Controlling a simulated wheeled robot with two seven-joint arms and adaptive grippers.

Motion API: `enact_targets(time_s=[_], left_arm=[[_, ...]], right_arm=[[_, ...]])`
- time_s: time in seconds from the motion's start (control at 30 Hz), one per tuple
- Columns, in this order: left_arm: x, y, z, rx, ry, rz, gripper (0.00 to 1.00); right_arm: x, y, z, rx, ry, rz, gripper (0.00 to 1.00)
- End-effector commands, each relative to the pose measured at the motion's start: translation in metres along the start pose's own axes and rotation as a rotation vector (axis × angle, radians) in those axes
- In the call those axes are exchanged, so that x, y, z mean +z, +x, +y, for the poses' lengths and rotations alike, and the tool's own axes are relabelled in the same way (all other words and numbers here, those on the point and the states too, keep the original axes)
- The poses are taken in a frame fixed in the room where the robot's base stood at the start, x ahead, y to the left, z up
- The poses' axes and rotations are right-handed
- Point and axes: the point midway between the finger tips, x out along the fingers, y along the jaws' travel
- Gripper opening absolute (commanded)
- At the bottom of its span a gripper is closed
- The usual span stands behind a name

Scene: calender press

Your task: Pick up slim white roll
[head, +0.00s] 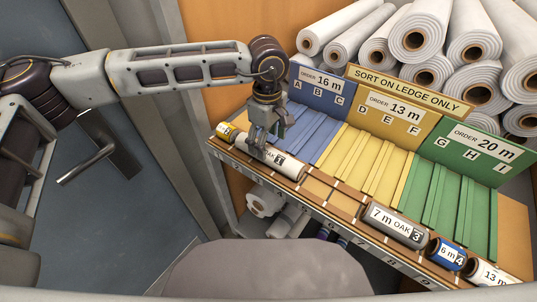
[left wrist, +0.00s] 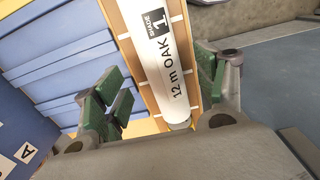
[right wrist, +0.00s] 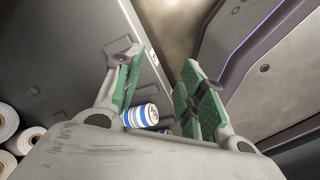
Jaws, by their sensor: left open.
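A slim white roll labelled "12 m OAK" with shade 1 (head: 285,165) lies on the ledge at the left end, partly hidden by my gripper. My left gripper (head: 262,138) is over this roll, fingers pointing down. In the left wrist view the white roll (left wrist: 158,60) runs between the spread green-padded fingers (left wrist: 168,88), with a gap on its left side. My right gripper (right wrist: 160,90) is open, away from the ledge and outside the head view. A blue-and-white roll (right wrist: 142,116) shows beyond its fingers; I see no grip on it.
A yellow-banded roll (head: 226,132) lies at the ledge's left end, close to the white roll. A grey 7 m roll (head: 398,228), a blue 6 m roll (head: 447,254) and a white 13 m roll (head: 490,273) lie to the right. Blue, yellow and green sorting boards rise behind.

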Motion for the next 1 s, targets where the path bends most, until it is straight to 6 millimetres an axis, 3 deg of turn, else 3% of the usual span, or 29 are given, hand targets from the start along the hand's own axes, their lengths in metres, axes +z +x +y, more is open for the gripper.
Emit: enact_targets(time_s=[0.27,0.7,1.0], left_arm=[[0.001,0.004,0.0,-0.001,0.0,0.001,0.71],[0.004,0.047,-0.001,-0.002,-0.002,0.0,0.71],[0.004,0.052,-0.001,0.0,-0.001,0.0,0.71]], right_arm=[[-0.002,-0.001,-0.012,-0.012,0.005,-0.001,0.4],[0.002,-0.008,-0.018,-0.02,0.005,-0.004,0.4],[0.003,-0.008,-0.017,-0.019,0.004,-0.006,0.4]])
